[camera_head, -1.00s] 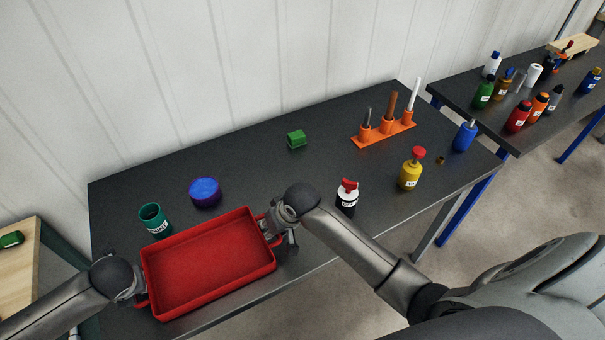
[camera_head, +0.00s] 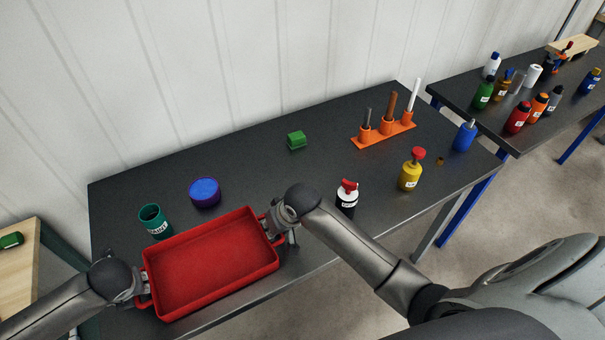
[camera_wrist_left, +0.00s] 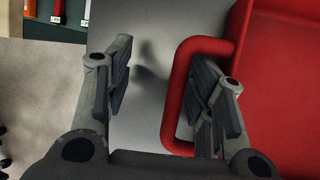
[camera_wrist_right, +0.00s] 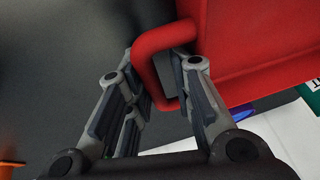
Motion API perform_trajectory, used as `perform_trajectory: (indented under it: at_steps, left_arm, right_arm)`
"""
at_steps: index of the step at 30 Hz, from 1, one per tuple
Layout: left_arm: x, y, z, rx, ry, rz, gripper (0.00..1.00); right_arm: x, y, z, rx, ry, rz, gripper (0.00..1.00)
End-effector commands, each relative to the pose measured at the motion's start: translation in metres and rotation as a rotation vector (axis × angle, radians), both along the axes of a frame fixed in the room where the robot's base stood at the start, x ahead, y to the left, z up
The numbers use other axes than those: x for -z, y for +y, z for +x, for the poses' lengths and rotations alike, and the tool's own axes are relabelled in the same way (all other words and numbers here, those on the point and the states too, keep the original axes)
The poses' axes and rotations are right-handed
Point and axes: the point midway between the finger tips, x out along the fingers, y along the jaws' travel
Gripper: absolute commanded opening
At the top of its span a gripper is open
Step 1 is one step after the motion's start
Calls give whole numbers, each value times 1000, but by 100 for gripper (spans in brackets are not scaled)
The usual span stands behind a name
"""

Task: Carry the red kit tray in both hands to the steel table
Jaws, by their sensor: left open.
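The red kit tray (camera_head: 212,268) is empty and lies at the near left corner of a dark-topped table (camera_head: 255,170). My left gripper (camera_head: 138,290) is at the tray's left handle. In the left wrist view the open left gripper (camera_wrist_left: 160,95) has the handle (camera_wrist_left: 172,105) between its fingers, near the inner finger, with a gap to the outer one. My right gripper (camera_head: 280,222) is at the tray's right handle. In the right wrist view the right gripper (camera_wrist_right: 160,95) is closed around the handle (camera_wrist_right: 150,62). I cannot tell which table is the steel one.
A teal cup (camera_head: 154,221) and a blue round container (camera_head: 205,192) stand just behind the tray. A second dark table (camera_head: 470,95) with several bottles is at the right. A wooden surface (camera_head: 22,270) is at the left.

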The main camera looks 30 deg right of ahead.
Motion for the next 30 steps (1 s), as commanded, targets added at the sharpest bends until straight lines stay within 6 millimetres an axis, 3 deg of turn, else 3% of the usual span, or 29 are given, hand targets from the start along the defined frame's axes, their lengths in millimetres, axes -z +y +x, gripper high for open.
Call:
perform_trajectory:
  at_steps: [1, 15, 23, 30]
  left_arm:
    - [-6, -15, -2, 19, -4, -28, 66]
    - [-62, -23, -25, 15, -3, -18, 66]
    - [-70, -24, -30, 14, 0, -15, 66]
    - [-70, -24, -30, 15, 0, -15, 66]
  right_arm:
    - [0, 11, -3, -11, 3, 20, 33]
    - [-1, 11, -2, -11, -1, 21, 33]
    - [-11, 10, -4, -12, -5, 22, 33]
    - [-40, 1, -16, -10, -5, 16, 33]
